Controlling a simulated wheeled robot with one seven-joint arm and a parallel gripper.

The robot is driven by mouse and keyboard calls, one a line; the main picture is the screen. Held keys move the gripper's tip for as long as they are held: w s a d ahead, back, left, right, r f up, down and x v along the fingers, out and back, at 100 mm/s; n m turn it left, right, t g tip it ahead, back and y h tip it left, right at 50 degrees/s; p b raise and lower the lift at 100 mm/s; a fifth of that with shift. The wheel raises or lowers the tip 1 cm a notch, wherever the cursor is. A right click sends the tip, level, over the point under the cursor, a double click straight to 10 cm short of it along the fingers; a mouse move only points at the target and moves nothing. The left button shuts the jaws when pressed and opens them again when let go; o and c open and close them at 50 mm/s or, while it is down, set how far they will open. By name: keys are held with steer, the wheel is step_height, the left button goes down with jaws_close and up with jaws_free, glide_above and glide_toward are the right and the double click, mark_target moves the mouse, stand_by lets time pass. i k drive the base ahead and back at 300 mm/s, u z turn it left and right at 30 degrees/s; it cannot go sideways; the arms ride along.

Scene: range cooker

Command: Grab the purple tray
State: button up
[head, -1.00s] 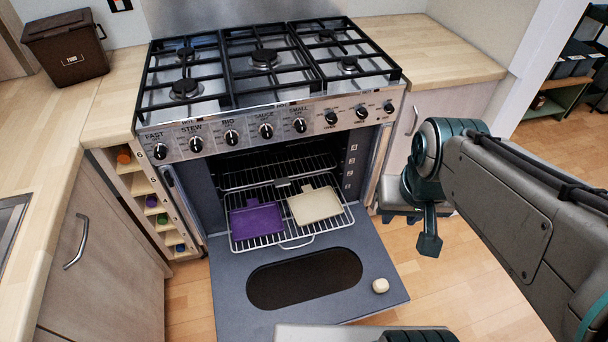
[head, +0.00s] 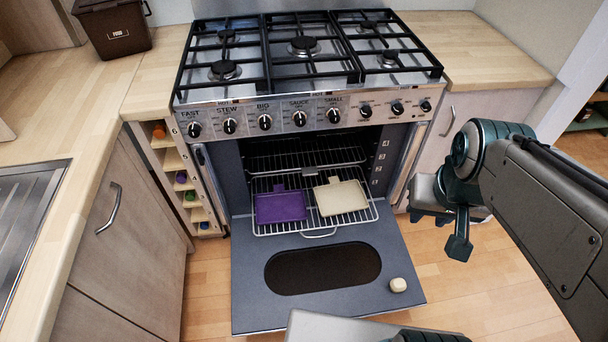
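The purple tray (head: 281,207) lies flat on the left half of a wire oven rack (head: 319,222) that is pulled partly out of the open oven. A cream tray (head: 341,198) lies beside it on the right half of the same rack. Each tray has a short tab on its far side. My arm reaches in from the right side of the picture. My gripper (head: 459,222) is to the right of the oven opening, well apart from both trays. Its fingers are too unclear to tell whether it is open or shut.
The oven door (head: 385,247) is folded down in front of the rack, with a small cream knob (head: 398,285) near its right corner. The hob (head: 305,60) and control knobs are above. A bottle rack (head: 185,180) stands left of the oven. Floor (head: 490,295) is clear at the right.

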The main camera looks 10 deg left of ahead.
mark_target(280, 206)
steer(key=u, duration=1.2)
steer(key=k, duration=0.45)
steer(key=z, duration=0.2)
steer(key=i, duration=0.5)
